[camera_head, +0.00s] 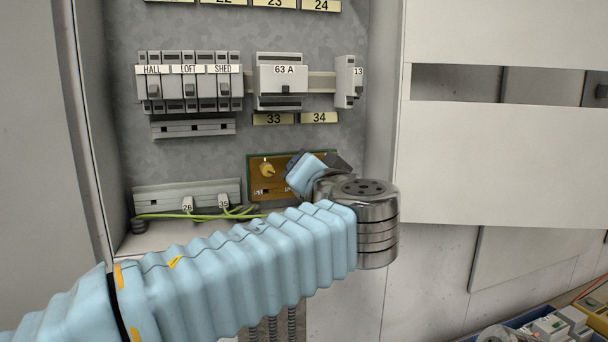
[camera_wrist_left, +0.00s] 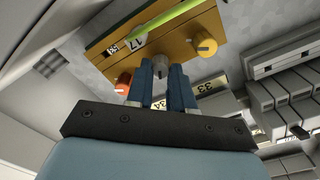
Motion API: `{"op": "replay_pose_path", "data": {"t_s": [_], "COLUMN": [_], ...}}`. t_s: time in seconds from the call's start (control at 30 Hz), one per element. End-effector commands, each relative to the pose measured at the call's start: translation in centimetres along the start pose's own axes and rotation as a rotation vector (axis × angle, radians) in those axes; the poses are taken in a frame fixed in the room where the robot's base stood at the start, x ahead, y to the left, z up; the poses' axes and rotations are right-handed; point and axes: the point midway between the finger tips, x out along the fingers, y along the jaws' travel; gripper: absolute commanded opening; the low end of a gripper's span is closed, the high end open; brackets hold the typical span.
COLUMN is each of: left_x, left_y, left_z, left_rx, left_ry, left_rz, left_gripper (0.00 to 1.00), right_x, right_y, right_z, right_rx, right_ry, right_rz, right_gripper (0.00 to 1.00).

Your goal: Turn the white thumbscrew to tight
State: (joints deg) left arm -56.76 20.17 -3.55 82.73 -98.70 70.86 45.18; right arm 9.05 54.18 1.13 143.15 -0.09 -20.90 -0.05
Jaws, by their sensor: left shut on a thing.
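My left gripper (camera_wrist_left: 161,72) is shut on the white thumbscrew (camera_wrist_left: 160,64), one blue finger on each side of it. The thumbscrew sits on the orange-brown board (camera_wrist_left: 178,46), between an orange-red knob (camera_wrist_left: 122,84) and a yellow knob (camera_wrist_left: 206,45). Whether it is tight cannot be told. In the head view my left arm reaches across to the board (camera_head: 257,187), and my wrist hides the thumbscrew and the fingertips. The yellow knob (camera_head: 267,169) shows there, left of my wrist. My right gripper is in neither view.
Breakers (camera_head: 188,82) and a 63 A unit (camera_head: 282,82) are above. A terminal strip (camera_head: 186,196) lies left. The cabinet's side wall (camera_head: 380,100) stands close right.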

Motion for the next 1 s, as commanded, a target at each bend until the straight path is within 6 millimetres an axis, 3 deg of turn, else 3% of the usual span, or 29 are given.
{"op": "replay_pose_path", "data": {"t_s": [0.57, 1.0], "left_x": [0.0, 0.0], "left_y": [0.0, 0.0], "left_z": [-0.2, -0.3], "left_rx": [0.547, 0.966], "left_ry": [-0.014, -0.025], "left_rz": [0.006, 0.009], "left_gripper": [0.0, 0.0], "right_x": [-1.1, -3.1], "right_y": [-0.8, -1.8], "right_z": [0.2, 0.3], "right_rx": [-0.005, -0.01], "right_ry": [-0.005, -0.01], "right_rz": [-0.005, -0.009], "right_gripper": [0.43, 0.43]}}
